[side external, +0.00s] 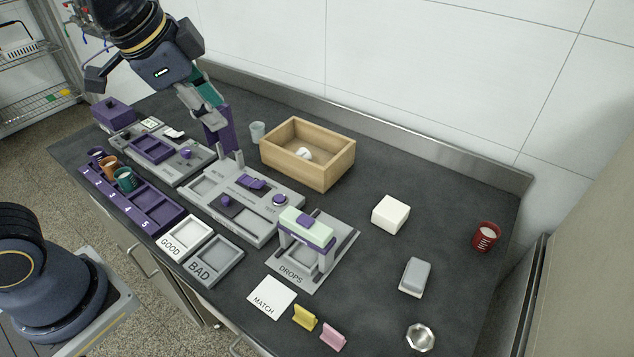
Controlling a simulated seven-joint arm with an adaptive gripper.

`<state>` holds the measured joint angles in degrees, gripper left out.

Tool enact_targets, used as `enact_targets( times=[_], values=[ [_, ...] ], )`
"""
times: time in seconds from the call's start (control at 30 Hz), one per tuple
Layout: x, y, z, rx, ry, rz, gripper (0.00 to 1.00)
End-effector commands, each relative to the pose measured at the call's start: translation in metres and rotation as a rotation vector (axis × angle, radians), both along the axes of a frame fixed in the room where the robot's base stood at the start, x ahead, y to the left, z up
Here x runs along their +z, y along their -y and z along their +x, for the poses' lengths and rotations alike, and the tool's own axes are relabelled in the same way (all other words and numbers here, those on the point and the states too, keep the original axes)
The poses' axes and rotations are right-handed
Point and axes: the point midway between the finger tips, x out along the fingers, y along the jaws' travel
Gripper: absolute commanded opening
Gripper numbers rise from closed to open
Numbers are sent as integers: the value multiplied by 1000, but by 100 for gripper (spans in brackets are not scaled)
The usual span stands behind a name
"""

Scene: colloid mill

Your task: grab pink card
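The pink card (333,337) stands at the front edge of the dark counter, at the bottom of the side view, a small pink piece with a wider foot. A similar yellow card (305,317) stands just to its left. My gripper (207,106) is far from both, at the upper left above the grey machine panels, next to a purple upright. Its fingers are small and partly merge with the parts behind, so I cannot tell whether they are open or shut.
A white MATCH plate (272,297) lies left of the cards. The DROPS stand (308,236) rises behind them. A metal bowl (421,337) and a grey-topped block (415,277) are to the right. A wooden box (325,177) stands at the back. Counter right of the pink card is clear.

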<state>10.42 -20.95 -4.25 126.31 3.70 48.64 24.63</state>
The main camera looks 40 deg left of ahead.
Motion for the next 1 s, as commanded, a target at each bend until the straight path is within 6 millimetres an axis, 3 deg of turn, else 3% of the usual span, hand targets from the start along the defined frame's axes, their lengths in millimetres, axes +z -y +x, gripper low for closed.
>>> enact_targets(
  times=[0.1, 0.2, 0.3, 0.4, 0.5, 0.6, 0.77, 1.0],
  values=[
    [-29, 66, 28, -272, -85, 80, 36],
    [-65, 128, 35, -488, -161, 132, 36],
    [-107, 182, 24, -662, -237, 173, 36],
    [-146, 221, 3, -775, -310, 200, 36],
    [-175, 241, -20, -844, -372, 224, 36],
    [-193, 249, -37, -884, -410, 243, 36],
    [-215, 250, -41, -893, -415, 248, 36],
    [-272, 249, -40, -891, -414, 249, 36]
  ],
)
